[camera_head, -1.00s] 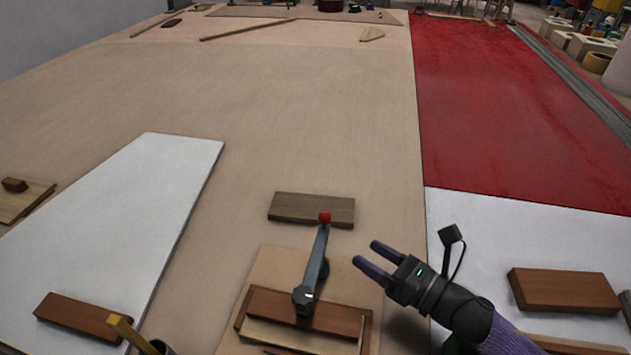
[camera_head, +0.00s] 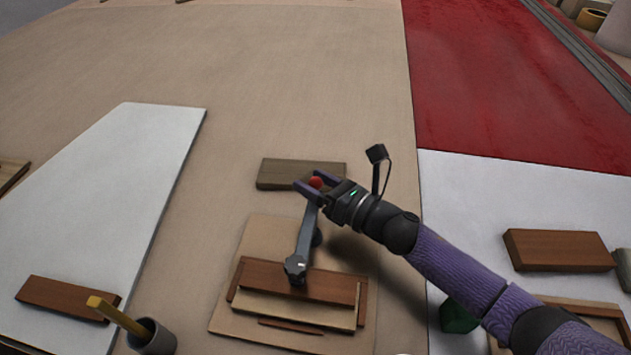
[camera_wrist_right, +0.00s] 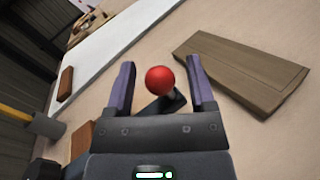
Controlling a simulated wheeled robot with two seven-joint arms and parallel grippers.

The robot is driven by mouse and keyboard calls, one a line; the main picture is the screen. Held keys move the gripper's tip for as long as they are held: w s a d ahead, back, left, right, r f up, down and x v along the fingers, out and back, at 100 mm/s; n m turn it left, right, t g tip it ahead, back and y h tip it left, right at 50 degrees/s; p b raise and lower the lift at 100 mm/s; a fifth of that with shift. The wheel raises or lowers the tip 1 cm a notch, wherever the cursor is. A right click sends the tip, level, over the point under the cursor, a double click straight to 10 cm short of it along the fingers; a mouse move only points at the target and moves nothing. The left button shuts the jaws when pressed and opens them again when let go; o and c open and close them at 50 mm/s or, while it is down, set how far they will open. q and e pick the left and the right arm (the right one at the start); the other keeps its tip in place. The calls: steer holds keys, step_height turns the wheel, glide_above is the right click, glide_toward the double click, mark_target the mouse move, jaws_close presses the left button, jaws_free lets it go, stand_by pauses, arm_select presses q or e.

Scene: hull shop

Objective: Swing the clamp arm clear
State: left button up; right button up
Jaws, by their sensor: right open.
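The clamp arm (camera_head: 306,230) is a grey bar with a red ball knob (camera_head: 316,182) at its far end. It pivots at a dark joint on a wooden fixture (camera_head: 230,318) and points away from me. My right gripper (camera_head: 307,183) is open, with its two purple fingers on either side of the knob. In the right wrist view the red knob (camera_wrist_right: 160,80) sits between the open fingers, with a gap showing on both sides. Part of the arm below the knob is hidden there. My left gripper is not in view.
A wooden block (camera_head: 280,172) lies just behind the knob; it also shows in the wrist view (camera_wrist_right: 240,72). A grey cup (camera_head: 155,337) with a yellow stick stands at front left. A white panel (camera_head: 120,190) lies left, and a brown block (camera_head: 560,250) lies right.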

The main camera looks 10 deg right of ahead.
jaws_close()
stand_by(0.4)
stand_by(0.9)
